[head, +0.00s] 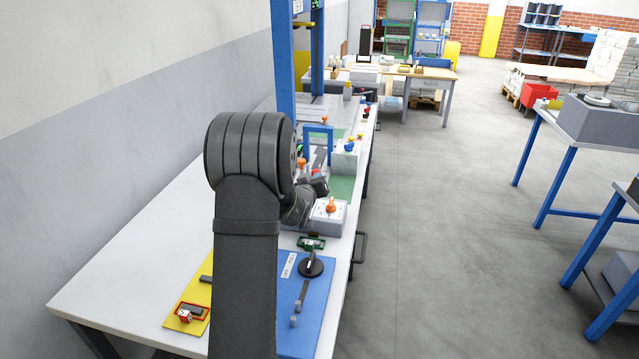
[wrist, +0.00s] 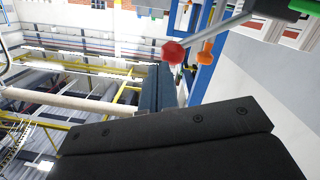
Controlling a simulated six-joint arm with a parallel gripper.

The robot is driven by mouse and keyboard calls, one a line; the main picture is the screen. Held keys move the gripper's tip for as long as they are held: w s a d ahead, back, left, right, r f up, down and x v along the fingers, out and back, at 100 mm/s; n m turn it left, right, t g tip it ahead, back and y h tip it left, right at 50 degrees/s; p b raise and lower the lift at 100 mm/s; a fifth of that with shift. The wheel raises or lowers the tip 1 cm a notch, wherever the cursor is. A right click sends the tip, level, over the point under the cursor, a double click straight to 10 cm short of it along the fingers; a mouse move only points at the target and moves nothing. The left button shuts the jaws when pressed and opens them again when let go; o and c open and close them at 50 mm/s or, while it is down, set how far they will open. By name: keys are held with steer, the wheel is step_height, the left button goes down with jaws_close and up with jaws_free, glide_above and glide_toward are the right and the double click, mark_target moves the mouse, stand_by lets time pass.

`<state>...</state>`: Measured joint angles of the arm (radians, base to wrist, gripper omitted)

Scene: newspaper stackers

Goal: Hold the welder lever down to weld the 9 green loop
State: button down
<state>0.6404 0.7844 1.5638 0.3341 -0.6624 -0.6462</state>
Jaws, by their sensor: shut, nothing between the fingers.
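My gripper (head: 319,187) shows only in part in the head view, just past my arm, above the bench and beside the grey box with an orange knob (head: 331,205). It is shut with nothing between its fingers. In the wrist view a lever with a red knob (wrist: 172,52) on a grey rod stands close to my fingers; I cannot tell if they touch. A red knob also shows near my gripper in the head view (head: 315,173). A small green-framed piece (head: 311,243) lies at the blue mat's far edge. My arm hides much of the welder area.
The blue mat (head: 322,300) holds a black disc (head: 311,265). A yellow mat (head: 172,320) bears a red-framed piece (head: 186,313). A blue frame (head: 318,130) and a white box with coloured knobs (head: 346,157) stand farther along. The bench's left side is bare.

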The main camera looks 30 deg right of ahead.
steer(key=v, duration=0.7)
steer(key=shift+s+a+r, duration=0.2)
steer(key=shift+s+a, duration=0.1)
steer(key=shift+w+d, duration=0.1)
steer(key=w+d+r+n, duration=0.2)
steer(key=w+d, duration=0.1)
steer(key=w, duration=0.7)
steer(key=v, duration=0.6)
steer(key=shift+a+r+n+h, duration=0.3)
steer(key=shift+a+r, duration=0.1)
steer(key=shift+r, duration=0.05)
steer(key=shift+w, duration=0.1)
